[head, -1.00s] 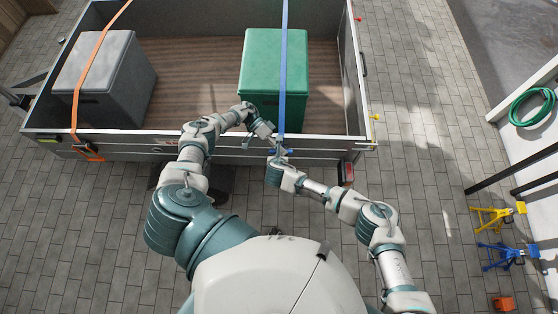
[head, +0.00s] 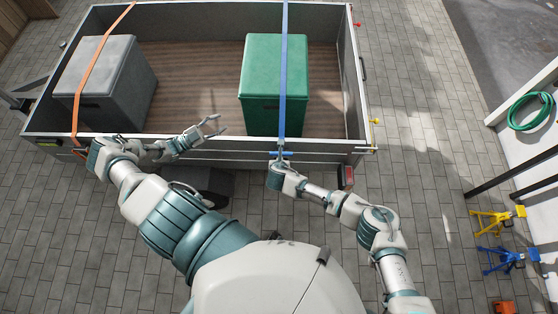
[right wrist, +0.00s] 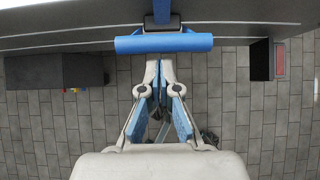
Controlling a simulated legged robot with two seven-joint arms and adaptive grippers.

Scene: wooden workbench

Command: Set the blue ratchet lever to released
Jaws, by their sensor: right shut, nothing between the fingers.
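The blue ratchet lever (head: 281,153) is at the trailer's near side, at the lower end of the blue strap (head: 283,80). In the right wrist view the lever (right wrist: 163,44) is a wide blue bar lying crosswise, just ahead of my right gripper (right wrist: 160,66). That gripper's fingers are shut with nothing between them; their tips are close below the bar, and I cannot tell whether they touch it. In the head view my right gripper (head: 280,163) is mostly hidden by its own wrist. My left gripper (head: 215,127) is open and empty over the trailer's near wall, left of the green box.
The strap crosses a green box (head: 274,75) in the grey trailer (head: 345,60). A grey box (head: 105,80) under an orange strap (head: 92,65) stands at left. Yellow (head: 496,218) and blue stands (head: 508,256) are far right. Paving between is clear.

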